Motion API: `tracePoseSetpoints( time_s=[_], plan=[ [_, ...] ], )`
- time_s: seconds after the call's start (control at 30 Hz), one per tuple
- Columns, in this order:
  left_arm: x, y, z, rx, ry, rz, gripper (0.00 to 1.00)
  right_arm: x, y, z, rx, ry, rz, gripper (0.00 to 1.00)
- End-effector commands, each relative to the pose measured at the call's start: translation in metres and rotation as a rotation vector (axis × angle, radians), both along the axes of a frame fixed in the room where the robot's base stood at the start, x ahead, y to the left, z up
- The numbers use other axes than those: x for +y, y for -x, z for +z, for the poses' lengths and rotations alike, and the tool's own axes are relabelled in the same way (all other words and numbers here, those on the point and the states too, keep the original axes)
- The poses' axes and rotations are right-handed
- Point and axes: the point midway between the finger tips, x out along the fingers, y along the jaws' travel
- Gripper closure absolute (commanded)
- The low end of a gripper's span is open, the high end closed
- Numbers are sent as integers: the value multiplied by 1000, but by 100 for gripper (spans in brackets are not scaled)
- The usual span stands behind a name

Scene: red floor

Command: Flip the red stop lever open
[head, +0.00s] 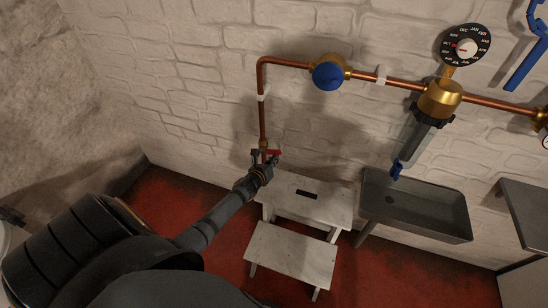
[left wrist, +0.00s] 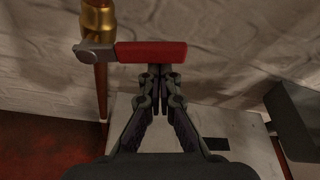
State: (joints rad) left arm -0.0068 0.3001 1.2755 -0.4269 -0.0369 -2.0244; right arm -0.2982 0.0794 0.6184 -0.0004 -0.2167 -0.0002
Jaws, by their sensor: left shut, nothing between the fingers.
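The red stop lever (left wrist: 150,52) points to the right in the left wrist view, square to the upright copper pipe (left wrist: 102,90). It joins a brass valve (left wrist: 98,20) through a grey metal end. In the head view the lever (head: 272,152) shows small at the pipe's lower end. My left gripper (left wrist: 160,72) is shut and empty. Its fingertips lie just under the lever's handle in the wrist picture; I cannot tell whether they touch it. In the head view the left gripper (head: 262,166) is at the lever. My right gripper is not in view.
A white step stool (head: 290,255) stands below the lever. A grey sink (head: 415,210) is on the wall to its right. Above run a copper pipe (head: 400,82), a blue round knob (head: 327,76) and a brass filter with a gauge (head: 465,46).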

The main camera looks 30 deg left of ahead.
Motion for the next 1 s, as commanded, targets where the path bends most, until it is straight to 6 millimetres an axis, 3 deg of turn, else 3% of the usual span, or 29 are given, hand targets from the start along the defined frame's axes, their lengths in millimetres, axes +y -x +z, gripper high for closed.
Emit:
tracePoseSetpoints(
  time_s=[0.03, 0.27, 0.33, 0.67, 1.0],
  plan=[
    [1, 0, 10, -9, 32, 0, 100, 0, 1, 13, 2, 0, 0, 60],
    [4, 0, 21, -80, 330, -1, 100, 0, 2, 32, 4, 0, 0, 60],
    [5, 1, 25, -78, 320, -1, 100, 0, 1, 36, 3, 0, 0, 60],
    [18, 4, 40, -138, 571, -1, 100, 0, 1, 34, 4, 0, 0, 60],
    [35, 8, 54, -212, 879, -1, 100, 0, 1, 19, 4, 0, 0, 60]
  ],
)
